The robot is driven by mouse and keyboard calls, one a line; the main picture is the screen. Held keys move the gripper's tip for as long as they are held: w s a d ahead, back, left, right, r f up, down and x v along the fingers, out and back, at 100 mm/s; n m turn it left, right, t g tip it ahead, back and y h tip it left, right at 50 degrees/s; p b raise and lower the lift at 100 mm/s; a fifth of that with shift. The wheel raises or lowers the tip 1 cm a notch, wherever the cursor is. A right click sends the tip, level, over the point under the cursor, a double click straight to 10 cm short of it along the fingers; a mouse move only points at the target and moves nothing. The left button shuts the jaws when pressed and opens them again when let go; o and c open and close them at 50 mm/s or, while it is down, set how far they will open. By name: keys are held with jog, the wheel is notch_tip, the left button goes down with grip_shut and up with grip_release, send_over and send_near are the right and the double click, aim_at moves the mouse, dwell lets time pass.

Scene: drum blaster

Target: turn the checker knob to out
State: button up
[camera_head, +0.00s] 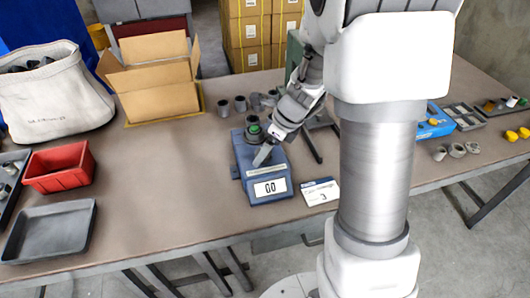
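The checker is a blue box (242,160) on the table, left of my arm. Its white front display (270,188) reads what looks like "GO" or "00". A dark round part with a green top (254,130) stands at the back of the box. My gripper (262,156) reaches down from the upper right, its tip at the box's upper face, just in front of the green-topped part. I cannot make out the knob or its setting; my gripper covers part of that face. I cannot tell whether the fingers are open, or whether they touch anything.
A white card marked "3" (320,192) lies right of the checker. Several grey cylindrical pieces (240,104) stand behind it. An open cardboard box (160,95), a red bin (60,167) and a grey tray (50,230) are to the left. The tabletop between the tray and checker is clear.

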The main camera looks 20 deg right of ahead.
jog(key=shift+w+a+f, duration=0.1)
jog(key=shift+f, duration=0.2)
jog(key=c, duration=1.4)
jog(key=shift+o, duration=0.2)
